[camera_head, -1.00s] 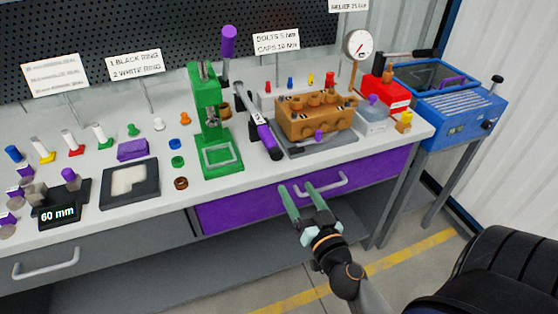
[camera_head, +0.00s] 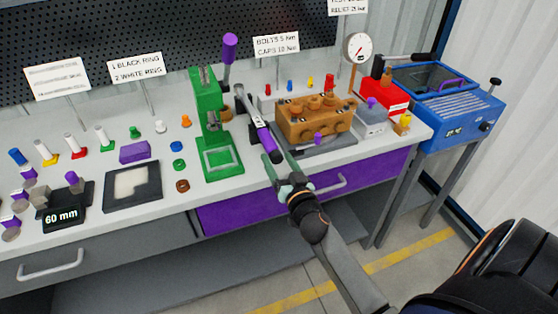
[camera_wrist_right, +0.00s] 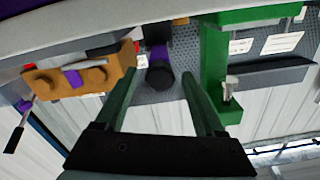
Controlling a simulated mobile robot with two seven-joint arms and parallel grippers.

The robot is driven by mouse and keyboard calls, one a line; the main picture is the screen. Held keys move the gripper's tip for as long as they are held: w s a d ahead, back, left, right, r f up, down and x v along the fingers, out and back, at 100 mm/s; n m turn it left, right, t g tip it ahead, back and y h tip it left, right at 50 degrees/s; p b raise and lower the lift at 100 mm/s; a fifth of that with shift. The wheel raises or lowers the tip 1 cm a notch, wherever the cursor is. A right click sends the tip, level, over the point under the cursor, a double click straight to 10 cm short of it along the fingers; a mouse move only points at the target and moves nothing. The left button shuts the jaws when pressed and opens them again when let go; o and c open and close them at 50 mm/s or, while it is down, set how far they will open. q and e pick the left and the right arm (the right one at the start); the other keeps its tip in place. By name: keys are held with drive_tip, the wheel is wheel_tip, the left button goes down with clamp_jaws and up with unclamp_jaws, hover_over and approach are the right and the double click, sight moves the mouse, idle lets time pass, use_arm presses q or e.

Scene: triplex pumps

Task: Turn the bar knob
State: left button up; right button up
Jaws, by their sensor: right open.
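A purple knob (camera_head: 318,138) sits low on the front of the orange-brown pump block (camera_head: 292,122); I cannot tell for sure that it is the bar knob. It also shows in the right wrist view (camera_wrist_right: 72,78). Left of the block stands a bar-like lever with a purple grip (camera_head: 264,137) and a black end (camera_wrist_right: 160,76). My right gripper (camera_head: 284,166) is open at the bench's front edge, near that black end. In the right wrist view the black end appears between the two fingers (camera_wrist_right: 165,85); contact cannot be told. My left gripper is out of view.
A green press (camera_head: 218,155) stands left of the lever. A pressure gauge (camera_head: 358,47), red box (camera_head: 381,94) and blue machine (camera_head: 455,110) are at the right. A purple drawer with a handle (camera_head: 328,186) lies below the bench edge.

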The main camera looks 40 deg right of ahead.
clamp_jaws()
idle(0.7)
